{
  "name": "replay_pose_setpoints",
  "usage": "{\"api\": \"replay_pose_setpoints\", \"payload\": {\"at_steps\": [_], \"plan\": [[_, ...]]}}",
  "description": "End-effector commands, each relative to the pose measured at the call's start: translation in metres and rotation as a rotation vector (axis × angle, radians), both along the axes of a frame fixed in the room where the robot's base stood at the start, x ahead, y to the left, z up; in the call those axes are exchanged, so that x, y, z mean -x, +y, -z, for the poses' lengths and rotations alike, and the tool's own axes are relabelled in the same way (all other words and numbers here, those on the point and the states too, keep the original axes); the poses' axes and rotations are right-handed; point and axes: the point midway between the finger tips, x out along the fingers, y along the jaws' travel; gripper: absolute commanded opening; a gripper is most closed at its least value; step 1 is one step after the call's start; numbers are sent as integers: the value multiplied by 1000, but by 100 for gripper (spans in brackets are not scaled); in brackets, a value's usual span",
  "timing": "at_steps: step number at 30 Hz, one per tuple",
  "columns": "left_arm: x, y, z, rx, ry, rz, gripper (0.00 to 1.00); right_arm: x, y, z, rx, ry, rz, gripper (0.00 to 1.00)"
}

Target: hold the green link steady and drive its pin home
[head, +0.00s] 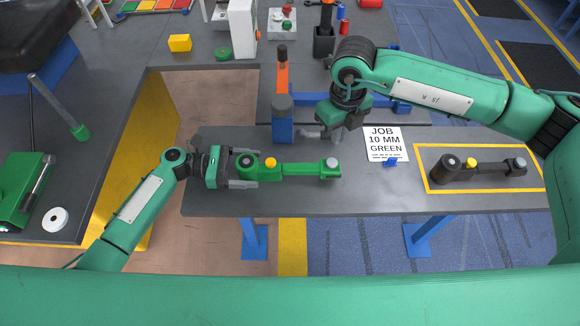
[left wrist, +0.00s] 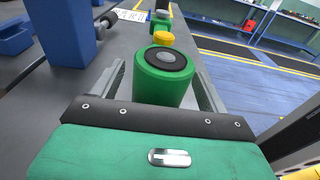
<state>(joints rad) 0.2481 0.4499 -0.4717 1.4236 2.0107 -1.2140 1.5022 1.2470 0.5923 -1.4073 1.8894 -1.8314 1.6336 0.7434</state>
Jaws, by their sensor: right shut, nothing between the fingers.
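The green link (head: 300,169) lies on the grey bench, its thick round end at the left, also near in the left wrist view (left wrist: 160,92). A yellow knob (head: 270,162) stands on it, and a grey pin (head: 332,163) shows at its right end. I cannot tell how deep the pin sits. My left gripper (head: 244,170) is open, with one finger on each side of the thick end; a gap shows in the left wrist view. My right gripper (head: 335,134) is shut and empty, above the bench behind the pin end. Its fingertips are hard to make out.
A blue post (head: 283,128) with an orange lever (head: 282,78) stands behind the link. A job card (head: 384,145) reads "JOB 10 MM GREEN". A dark link (head: 485,168) lies inside a yellow outline at right. A side bench (head: 75,215) stands at left.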

Motion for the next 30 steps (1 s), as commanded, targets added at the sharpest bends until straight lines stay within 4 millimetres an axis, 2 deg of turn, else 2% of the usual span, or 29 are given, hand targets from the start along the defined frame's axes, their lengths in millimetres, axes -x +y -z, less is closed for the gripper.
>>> {"api": "replay_pose_setpoints", "payload": {"at_steps": [7, 11, 24, 30], "plan": [[-1, 1, -1, 1, -1, -1, 77, 0, 0, 0, 0, 0, 0, 0], [0, 10, -2, 1, 0, 0, 77, 0, 0, 0, 0, 0, 0, 0], [-1, 96, -10, 0, 0, -2, 77, 0, 0, 0, 0, 0, 0, 0], [0, 117, -12, 0, 0, -1, 77, 0, 0, 0, 0, 0, 0, 0]]}}
